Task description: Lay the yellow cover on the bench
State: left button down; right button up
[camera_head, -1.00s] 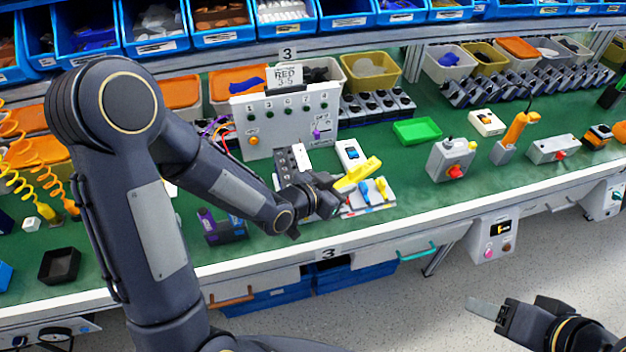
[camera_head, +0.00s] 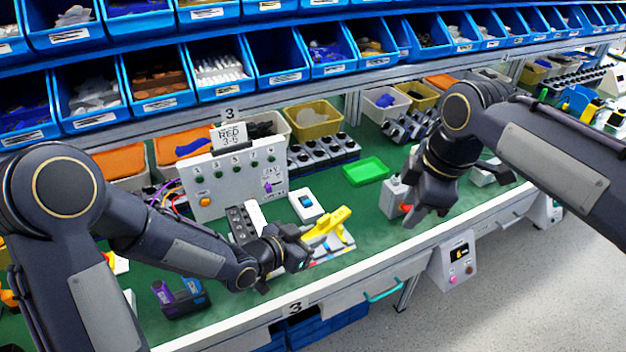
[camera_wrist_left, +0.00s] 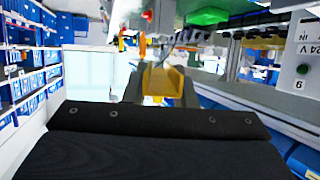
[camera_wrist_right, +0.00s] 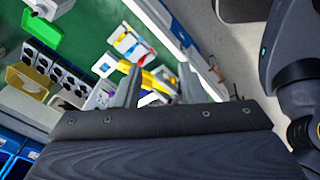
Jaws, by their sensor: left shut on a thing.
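The yellow cover (camera_head: 326,222) is held above a white panel with coloured handles (camera_head: 333,246) near the bench's front edge. My left gripper (camera_head: 304,242) is shut on the cover's near end. In the left wrist view the cover (camera_wrist_left: 165,84) sits between the fingers. My right gripper (camera_head: 428,214) is open and empty, pointing down near the front of the green bench (camera_head: 345,205), to the right of the cover. In the right wrist view its fingers are apart, with the yellow cover (camera_wrist_right: 157,84) beyond them. Whether the cover touches the panel is hard to tell.
A grey box with a red knob (camera_head: 396,196) stands close behind my right gripper. A green tray (camera_head: 366,171), a white switch box (camera_head: 306,204) and an upright panel with a "RED 3-5" card (camera_head: 236,180) stand behind. Bare green bench shows between the tray and the cover.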

jog(key=w+a+n+h, duration=0.2)
jog(key=w+a+n, duration=0.45)
jog(key=a, duration=0.35)
jog(key=n, duration=0.5)
send_over(324, 225)
jog(key=a, duration=0.2)
notch_tip(324, 225, down, 2)
jog(key=f, duration=0.1)
jog(key=shift+h, duration=0.4)
jog(key=f, duration=1.1)
jog(key=shift+w+d+f, duration=0.25)
jog(key=shift+w+d, duration=0.1)
pick_arm(q)
jog(key=shift+s, duration=0.1)
pick_arm(e)
grip_shut()
pick_arm(q)
jog(key=c, duration=1.3)
grip_release()
jog(key=shift+d, duration=0.1)
jog(key=shift+o, duration=1)
